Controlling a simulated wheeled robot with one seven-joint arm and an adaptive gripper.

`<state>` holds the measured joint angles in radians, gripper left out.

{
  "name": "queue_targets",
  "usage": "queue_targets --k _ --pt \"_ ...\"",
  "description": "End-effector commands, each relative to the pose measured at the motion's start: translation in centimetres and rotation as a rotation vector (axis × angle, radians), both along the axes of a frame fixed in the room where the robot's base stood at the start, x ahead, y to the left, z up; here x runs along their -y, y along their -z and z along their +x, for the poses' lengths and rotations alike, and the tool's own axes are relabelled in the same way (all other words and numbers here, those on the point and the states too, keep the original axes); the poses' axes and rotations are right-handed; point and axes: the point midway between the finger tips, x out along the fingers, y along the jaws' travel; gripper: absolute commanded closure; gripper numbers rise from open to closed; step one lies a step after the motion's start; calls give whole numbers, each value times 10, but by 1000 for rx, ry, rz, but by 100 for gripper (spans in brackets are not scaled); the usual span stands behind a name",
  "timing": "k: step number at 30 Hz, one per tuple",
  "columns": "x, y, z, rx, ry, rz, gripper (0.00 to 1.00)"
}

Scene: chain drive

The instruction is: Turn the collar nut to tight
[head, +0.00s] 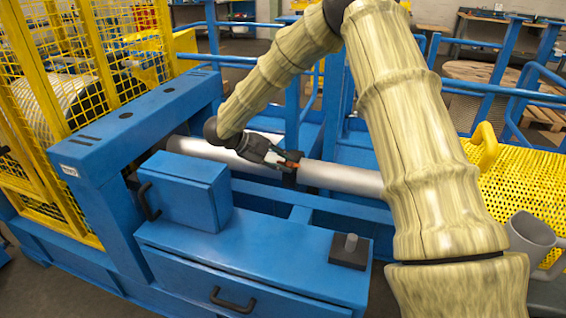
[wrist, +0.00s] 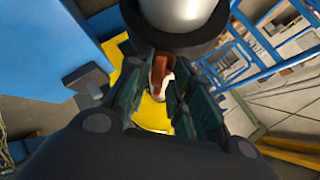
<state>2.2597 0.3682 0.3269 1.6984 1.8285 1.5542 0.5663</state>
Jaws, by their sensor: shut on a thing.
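A silver shaft (head: 342,178) runs across the blue frame from left to right. A dark collar sits around the shaft at its middle and shows in the wrist view (wrist: 183,47) as a dark ring around the bright metal. A small red-brown tab (wrist: 160,70) stands at the collar, between my fingers. My gripper (head: 284,160) is at the collar from above left. In the wrist view my gripper (wrist: 158,88) has its fingers on both sides of the tab, shut on it. The fingers hide much of the collar, and any tight mark cannot be seen.
A blue box with a black handle (head: 185,190) and a blue cabinet (head: 250,262) stand in front of the shaft. A yellow mesh guard (head: 75,80) is at left, blue rails (head: 500,85) behind, and a grey mug-like cup (head: 530,235) at right.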

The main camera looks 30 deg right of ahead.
Motion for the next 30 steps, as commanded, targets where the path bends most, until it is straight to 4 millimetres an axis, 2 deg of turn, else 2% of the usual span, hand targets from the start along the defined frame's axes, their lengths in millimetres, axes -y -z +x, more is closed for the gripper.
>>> queue_targets --k 1,2,3,4,17,30 --pt "0 1 -1 -3 1 0 100" --pt "0 1 -1 -3 1 0 74" --pt "0 1 -1 -3 1 0 66" --pt "0 1 -1 -3 1 0 64" --pt "-6 -4 2 -2 -1 1 64" --pt "-62 -47 20 -1 -1 -1 64"
